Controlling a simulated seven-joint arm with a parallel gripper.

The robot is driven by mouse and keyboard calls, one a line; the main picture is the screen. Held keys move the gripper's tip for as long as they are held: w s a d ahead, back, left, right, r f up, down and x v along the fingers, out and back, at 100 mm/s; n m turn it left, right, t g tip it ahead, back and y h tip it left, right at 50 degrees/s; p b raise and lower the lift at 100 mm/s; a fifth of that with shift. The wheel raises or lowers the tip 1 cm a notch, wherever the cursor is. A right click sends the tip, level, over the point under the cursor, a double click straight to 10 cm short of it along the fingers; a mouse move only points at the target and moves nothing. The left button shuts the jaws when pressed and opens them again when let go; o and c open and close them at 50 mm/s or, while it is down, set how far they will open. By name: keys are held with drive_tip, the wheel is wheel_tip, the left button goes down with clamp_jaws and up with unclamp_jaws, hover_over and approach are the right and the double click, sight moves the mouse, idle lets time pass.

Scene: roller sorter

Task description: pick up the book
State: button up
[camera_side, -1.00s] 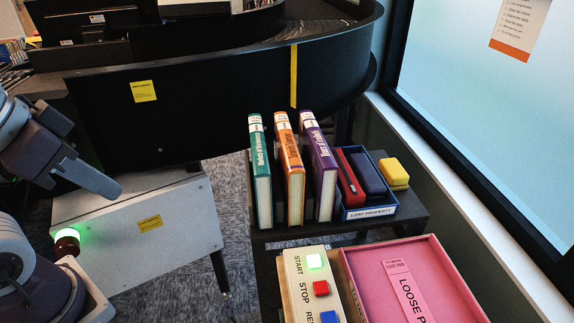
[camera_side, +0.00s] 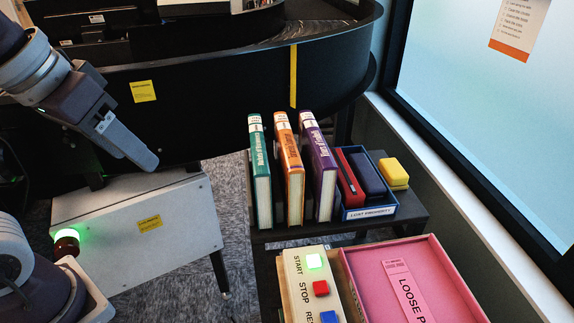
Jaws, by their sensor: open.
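Three books stand upright side by side on a dark shelf: a teal book (camera_side: 261,172), an orange book (camera_side: 290,168) and a purple book (camera_side: 321,167). Their spines and pale page edges show. Which of them the task means, I cannot tell. My gripper (camera_side: 148,160) is at the left, pointing down and right, in front of the black curved sorter wall. It is open, empty and clearly apart from the books, to the left of the teal one. Its two fingers overlap from this side, so the gap between them is hidden.
A blue lost property tray (camera_side: 369,212) holds red and dark cases right of the books, with a yellow item (camera_side: 393,174) beyond. In front are a button panel (camera_side: 309,290) and a pink tray (camera_side: 441,283). A grey box (camera_side: 188,225) stands below my gripper.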

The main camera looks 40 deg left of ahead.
drive_tip(key=w+n+g, duration=0.1)
drive_tip(key=w+n, duration=0.2)
drive_tip(key=w, duration=1)
drive_tip(key=n+g+y, duration=0.1)
drive_tip(key=n+y, duration=0.2)
drive_tip(key=n, duration=0.2)
approach(284, 136)
drive_tip(key=x, duration=0.6)
drive_tip(key=shift+w+f, duration=0.1)
drive_tip(key=shift+f, duration=0.15)
drive_tip(key=x, duration=0.7)
drive_tip(key=shift+d+f, duration=0.25)
drive_tip(key=shift+d, duration=0.05)
clamp_jaws()
drive_tip(key=shift+w+r, duration=0.1)
drive_tip(key=shift+r, duration=0.05)
